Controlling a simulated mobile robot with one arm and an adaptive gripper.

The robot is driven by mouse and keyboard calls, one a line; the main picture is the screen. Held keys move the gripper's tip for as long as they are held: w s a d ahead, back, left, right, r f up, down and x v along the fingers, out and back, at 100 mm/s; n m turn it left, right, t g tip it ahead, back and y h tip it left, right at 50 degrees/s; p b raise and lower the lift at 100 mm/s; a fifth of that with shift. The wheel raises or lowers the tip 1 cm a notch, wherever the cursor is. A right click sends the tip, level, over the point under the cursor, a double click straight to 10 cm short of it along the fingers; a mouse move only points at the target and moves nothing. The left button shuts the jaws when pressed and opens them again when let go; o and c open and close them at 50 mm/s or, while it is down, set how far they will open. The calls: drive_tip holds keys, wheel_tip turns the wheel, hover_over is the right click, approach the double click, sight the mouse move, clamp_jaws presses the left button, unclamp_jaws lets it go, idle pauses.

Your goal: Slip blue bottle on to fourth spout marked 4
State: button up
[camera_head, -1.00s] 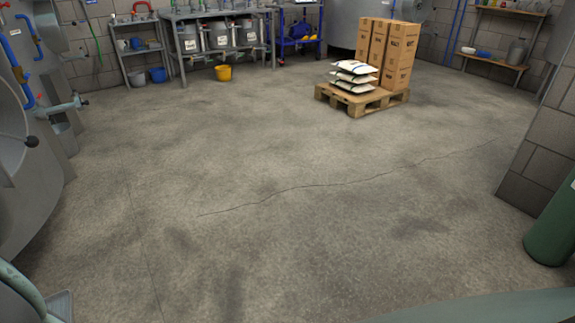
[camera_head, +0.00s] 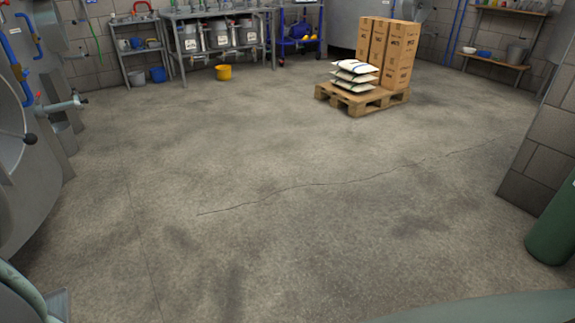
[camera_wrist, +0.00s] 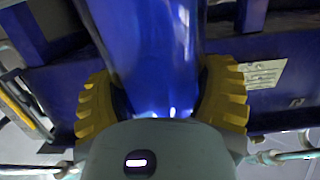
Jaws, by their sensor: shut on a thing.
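The blue bottle (camera_wrist: 150,50) fills the upper middle of the wrist view. It is glossy, and its end near the wrist is partly hidden by my gripper's grey body. My gripper (camera_wrist: 160,95) is shut on the bottle, with one ridged yellow finger on each side of it. The spout marked 4 cannot be made out in either view. The bottle and gripper do not show in the head view.
Behind the bottle is a dark blue metal frame (camera_wrist: 60,100) with a pale label plate (camera_wrist: 262,73). In the head view, a pallet (camera_head: 358,101) bears boxes and sacks. A green cylinder (camera_head: 553,225) stands at right. The middle floor is clear.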

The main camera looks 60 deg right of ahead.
drive_tip(key=o, duration=1.3)
drive_tip(key=shift+c, duration=0.2)
drive_tip(key=shift+f, duration=0.1)
wheel_tip(320, 180, up, 3)
drive_tip(key=p, duration=0.4)
drive_tip(key=shift+d, duration=0.1)
drive_tip(key=d+h+p, duration=0.1)
drive_tip(key=p, duration=0.1)
drive_tip(key=s+d+r+p, duration=0.1)
drive_tip(key=p, duration=0.2)
drive_tip(key=shift+d+r+h, duration=0.15)
drive_tip(key=shift+d+h, duration=0.05)
drive_tip(key=shift+h, duration=0.2)
drive_tip(key=s+d+f+b, duration=0.2)
drive_tip(key=d+f+b, duration=0.2)
drive_tip(key=f, duration=0.4)
drive_tip(key=s+d+f+g+h+b, duration=0.1)
drive_tip(key=s+d+f+b, duration=0.1)
drive_tip(key=d+f, duration=0.3)
wheel_tip(320, 180, down, 3)
drive_tip(key=shift+d+f+b, duration=0.1)
drive_tip(key=shift+d+b, duration=0.3)
drive_tip(key=shift+b, duration=0.5)
